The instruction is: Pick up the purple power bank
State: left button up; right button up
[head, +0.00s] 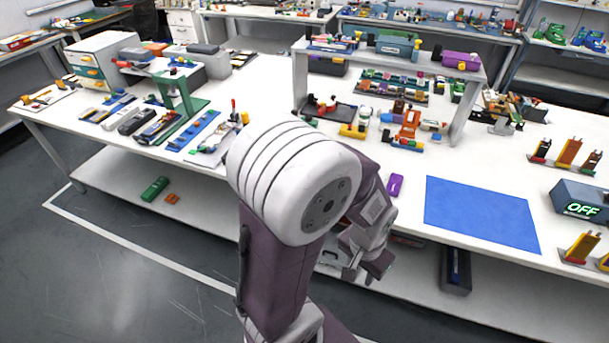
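A small flat purple block (394,185), which looks like the power bank, lies on the white table near its front edge, left of the blue mat. My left gripper (365,269) is in front of the table edge, below and nearer than the purple block, and apart from it. Its fingers point down and look spread, with nothing seen between them. My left arm covers part of the table's front edge. My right gripper is not in view.
A blue mat (480,213) lies bare on the table (300,88). A raised shelf (395,58) behind carries a larger purple box (461,60). A device showing OFF (582,203) stands at the right. A dark bin (456,272) sits on the lower shelf.

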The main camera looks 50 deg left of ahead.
aim_at(393, 187)
jog(key=u, duration=0.85)
jog(key=i+l+u, duration=0.2)
jog(key=l+u, duration=0.25)
jog(key=i+l+u, duration=0.15)
jog(key=l+u, duration=0.15)
jog(key=u, duration=0.15)
jog(key=l+u, duration=1.35)
jog(key=k+l, duration=0.05)
